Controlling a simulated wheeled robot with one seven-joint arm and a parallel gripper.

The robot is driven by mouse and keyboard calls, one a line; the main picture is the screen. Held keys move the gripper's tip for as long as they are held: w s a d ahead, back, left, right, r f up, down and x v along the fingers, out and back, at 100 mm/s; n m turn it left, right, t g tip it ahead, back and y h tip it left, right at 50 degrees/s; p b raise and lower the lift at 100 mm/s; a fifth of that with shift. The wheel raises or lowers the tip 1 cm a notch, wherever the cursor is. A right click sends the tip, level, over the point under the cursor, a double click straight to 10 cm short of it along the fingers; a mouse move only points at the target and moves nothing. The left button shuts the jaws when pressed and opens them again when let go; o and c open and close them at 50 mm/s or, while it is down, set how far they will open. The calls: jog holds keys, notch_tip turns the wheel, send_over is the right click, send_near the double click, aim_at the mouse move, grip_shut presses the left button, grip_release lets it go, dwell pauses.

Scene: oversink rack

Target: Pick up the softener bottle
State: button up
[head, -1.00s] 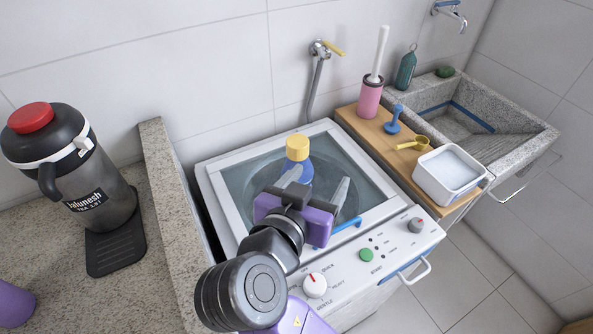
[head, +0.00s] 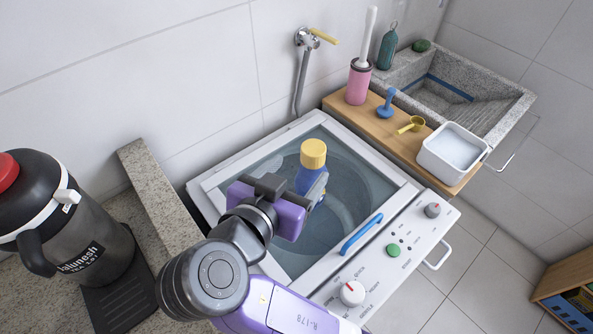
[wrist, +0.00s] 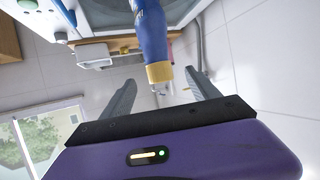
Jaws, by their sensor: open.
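The softener bottle (head: 309,177) is blue with a yellow cap (head: 313,153). It stands upright on the washing machine's glass lid (head: 345,215). My gripper (head: 304,188) is open and empty, low at the bottle's near left side. One grey finger shows in front of the bottle's lower right; the bottle's lower part is hidden by my gripper. In the wrist view the bottle (wrist: 153,35) appears upside down, its yellow cap (wrist: 160,72) in the gap between the two spread fingers. Whether a finger touches it, I cannot tell.
A blue lid handle (head: 361,234) and knobs lie to the right. A wooden board (head: 385,130) holds a pink brush holder (head: 358,82) and white tub (head: 452,150).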

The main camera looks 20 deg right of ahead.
aim_at(308, 161)
jog(key=shift+w+d+f, duration=0.25)
jog(key=shift+w+d, duration=0.15)
jog(key=shift+w, duration=0.1)
jog(key=p+x, duration=0.1)
jog(key=x, duration=0.5)
jog(key=shift+d, duration=0.4)
grip_shut()
